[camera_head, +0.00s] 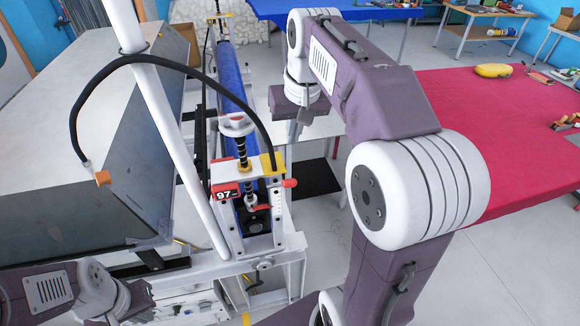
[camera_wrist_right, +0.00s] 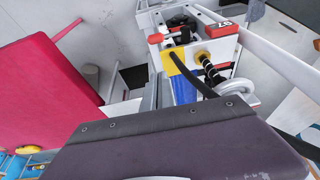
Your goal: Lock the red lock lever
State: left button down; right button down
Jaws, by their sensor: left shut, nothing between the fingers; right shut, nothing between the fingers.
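The red lock lever (camera_head: 289,183) sticks out to the right at the top of the white clamp frame (camera_head: 284,222), beside a yellow block. In the right wrist view the red lever (camera_wrist_right: 178,40) lies across the frame, above the yellow block. My right gripper (camera_head: 296,108) is shut and empty. It hangs behind and to the right of the frame, apart from the lever. Its purple body fills the bottom of the right wrist view, where the fingertips cannot be made out. My left gripper (camera_head: 137,299) is shut and empty at the lower left, below and left of the frame.
A black hose (camera_head: 160,58) arches over the frame beside a white slanted pole (camera_head: 170,120). A long blue roll (camera_head: 230,80) runs behind.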

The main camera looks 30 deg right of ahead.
jog(key=p, duration=0.1)
send_over(290, 180)
jog(key=w, duration=0.2)
notch_tip(290, 180, down, 9)
jog(key=f, duration=0.1)
jog(key=s+f, duration=0.1)
jog(key=f, duration=0.1)
jog(key=shift+d+p, duration=0.15)
jog(key=shift+p, duration=0.15)
jog(key=shift+s+f, duration=0.25)
jog(key=shift+f, duration=0.05)
jog(key=shift+s+a+f, duration=0.25)
jog(key=shift+s, duration=0.05)
jog(key=shift+w+d, duration=0.1)
jog(key=shift+w, duration=0.1)
jog(key=shift+f, duration=0.15)
